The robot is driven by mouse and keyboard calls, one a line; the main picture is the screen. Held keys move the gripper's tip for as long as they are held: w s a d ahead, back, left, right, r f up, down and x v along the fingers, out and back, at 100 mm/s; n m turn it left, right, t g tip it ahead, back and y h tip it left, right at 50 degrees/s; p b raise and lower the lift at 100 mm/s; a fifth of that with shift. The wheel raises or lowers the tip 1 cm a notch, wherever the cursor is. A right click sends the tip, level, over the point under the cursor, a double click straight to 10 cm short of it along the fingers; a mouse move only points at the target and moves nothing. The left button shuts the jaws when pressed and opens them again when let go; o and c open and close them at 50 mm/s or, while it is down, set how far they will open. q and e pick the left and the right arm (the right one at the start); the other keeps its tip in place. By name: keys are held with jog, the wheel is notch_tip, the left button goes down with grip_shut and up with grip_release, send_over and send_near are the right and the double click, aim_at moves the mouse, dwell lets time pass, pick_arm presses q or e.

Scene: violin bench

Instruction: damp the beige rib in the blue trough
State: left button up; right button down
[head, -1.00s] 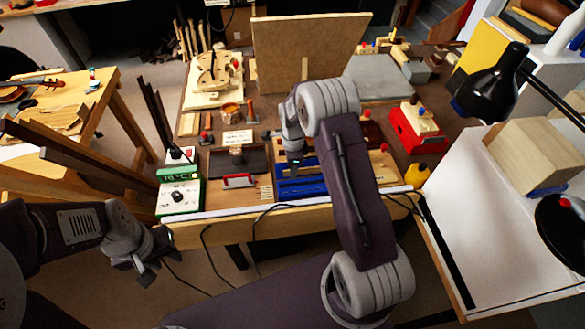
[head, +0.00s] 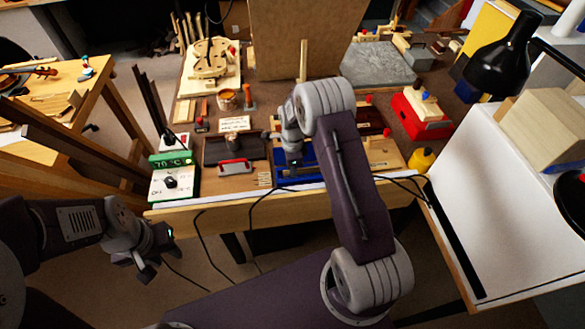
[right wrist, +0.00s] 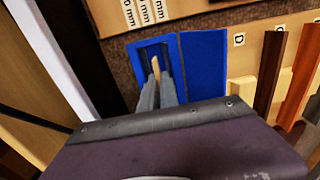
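The blue trough (right wrist: 144,52) lies on the bench, with a dark inside and a flat blue part (right wrist: 204,62) on its right. In the head view the blue trough (head: 312,176) is partly hidden behind my right arm. My right gripper (right wrist: 158,88) points down into the trough. Its fingers are close together on the beige rib (right wrist: 155,66), a thin strip whose end shows between them. How deep the rib sits in the trough I cannot tell. My left gripper (head: 160,252) is open and empty, in front of the bench and low at the left.
A temperature unit with a green display (head: 172,162) stands at the bench's left front. A red-handled tool (head: 235,166) lies left of the trough. A board with strips and a letter D (right wrist: 246,60) lies to its right. Cables hang over the front edge. A red box (head: 420,118) stands farther right.

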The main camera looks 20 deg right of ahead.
jog(key=c, duration=1.5)
grip_release()
jog(key=shift+s+f, duration=0.15)
jog(key=shift+f, duration=0.05)
jog(key=shift+c, duration=0.2)
notch_tip(320, 180, up, 9)
jog(key=shift+r, duration=0.2)
jog(key=shift+a+r, duration=0.1)
jog(key=s+a+r+n+t+p, duration=0.1)
jog(key=s+a+r+n, duration=0.2)
jog(key=s+r, duration=0.4)
jog(key=s+a+f+n, duration=0.1)
jog(key=s+f+n, duration=0.1)
jog(key=s+n, duration=1)
jog(key=n, duration=0.5)
jog(key=shift+s+a+f+n, duration=0.2)
jog(key=shift+s+f+n, duration=0.05)
jog(key=shift+s+n, duration=0.1)
